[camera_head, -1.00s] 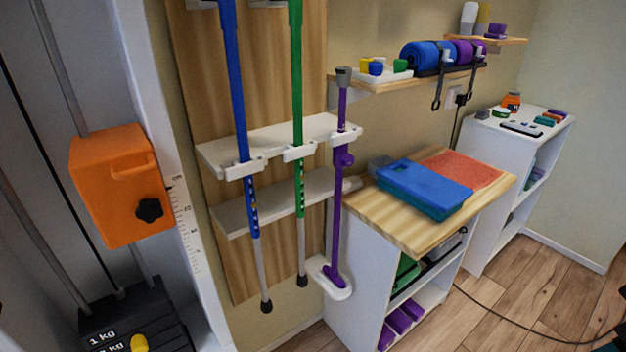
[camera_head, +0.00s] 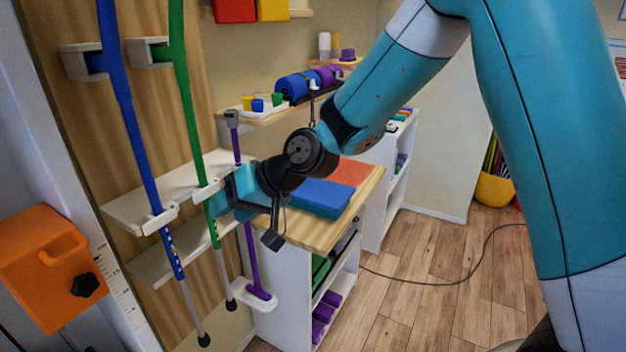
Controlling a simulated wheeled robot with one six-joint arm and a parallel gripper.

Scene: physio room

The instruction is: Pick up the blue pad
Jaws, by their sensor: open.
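The blue pad (camera_head: 326,194) lies flat on a teal pad (camera_head: 318,212) on the wooden top of a low white cabinet (camera_head: 315,235). The end of my arm covers its left part. My gripper (camera_head: 268,236) is at the left end of my teal arm, in front of the cabinet top's left edge. It is open, with nothing seen in it. Its fingers are small and hard to make out. Whether it is above the pad or nearer to me, I cannot tell.
A red textured mat (camera_head: 352,172) lies behind the blue pad. Blue (camera_head: 140,150), green (camera_head: 190,110) and purple (camera_head: 247,250) poles stand on the left rack. A shelf (camera_head: 265,116) with rolled mats hangs above the cabinet. A cable (camera_head: 440,283) crosses the open floor.

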